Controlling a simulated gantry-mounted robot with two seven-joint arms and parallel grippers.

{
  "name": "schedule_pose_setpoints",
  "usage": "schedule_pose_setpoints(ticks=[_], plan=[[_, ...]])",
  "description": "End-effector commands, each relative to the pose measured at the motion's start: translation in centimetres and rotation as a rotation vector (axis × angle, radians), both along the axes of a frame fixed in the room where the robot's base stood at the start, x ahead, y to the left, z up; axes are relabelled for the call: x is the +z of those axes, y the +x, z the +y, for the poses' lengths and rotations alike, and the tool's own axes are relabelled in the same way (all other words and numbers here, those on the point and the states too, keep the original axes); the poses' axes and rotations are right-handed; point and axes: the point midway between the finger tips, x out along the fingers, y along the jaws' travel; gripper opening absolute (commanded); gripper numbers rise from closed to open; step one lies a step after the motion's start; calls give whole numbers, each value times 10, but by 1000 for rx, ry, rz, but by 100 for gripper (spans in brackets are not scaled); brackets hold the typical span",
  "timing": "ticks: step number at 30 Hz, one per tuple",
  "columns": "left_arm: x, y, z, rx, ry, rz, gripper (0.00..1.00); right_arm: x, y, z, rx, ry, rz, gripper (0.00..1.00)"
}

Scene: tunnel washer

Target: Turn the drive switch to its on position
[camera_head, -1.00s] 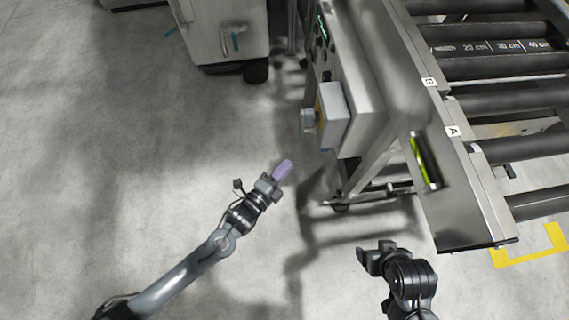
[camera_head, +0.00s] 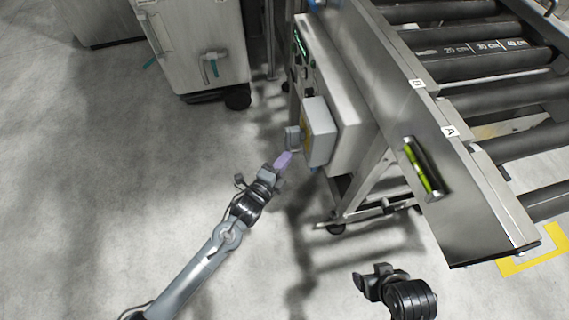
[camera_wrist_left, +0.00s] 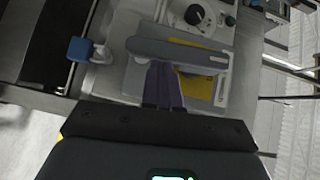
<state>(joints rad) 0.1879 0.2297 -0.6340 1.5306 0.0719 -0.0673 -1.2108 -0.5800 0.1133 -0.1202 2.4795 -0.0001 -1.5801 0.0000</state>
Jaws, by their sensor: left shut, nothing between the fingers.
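The drive switch (camera_head: 292,138) is a grey handle on a yellow plate, on the side of a light grey box (camera_head: 321,128) on the machine frame. In the left wrist view the handle (camera_wrist_left: 180,54) lies crosswise over the yellow plate (camera_wrist_left: 200,88), with a slot at its right end. My left gripper (camera_head: 283,159) is shut and empty, its purple fingers just below the handle in the head view. In the left wrist view the fingertips (camera_wrist_left: 164,66) overlap the handle's lower edge; I cannot tell whether they touch. My right gripper (camera_head: 372,275) is low at the right; its jaws are unclear.
A roller conveyor (camera_head: 480,70) fills the right side. A white cabinet (camera_head: 200,45) on castors stands behind. In the left wrist view a round dial (camera_wrist_left: 196,15) and a blue part (camera_wrist_left: 80,49) sit near the handle. Open floor (camera_head: 110,180) lies at the left.

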Motion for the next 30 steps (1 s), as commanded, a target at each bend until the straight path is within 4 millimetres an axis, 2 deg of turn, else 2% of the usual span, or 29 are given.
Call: schedule_pose_setpoints(ticks=[7, 15, 26, 30], plan=[[-1, 0, 0, 0, 1, -3, 0, -1, 0, 0, 0, -1, 0, 76], [-7, 14, 4, 2, 33, -113, 0, -20, 0, -2, 5, -9, 0, 76], [-4, 14, 5, 5, 34, -116, 0, -17, 0, -3, 7, -11, 0, 76], [-3, 8, 3, 2, 33, -115, 0, -10, 0, -2, 5, -9, 0, 76]])
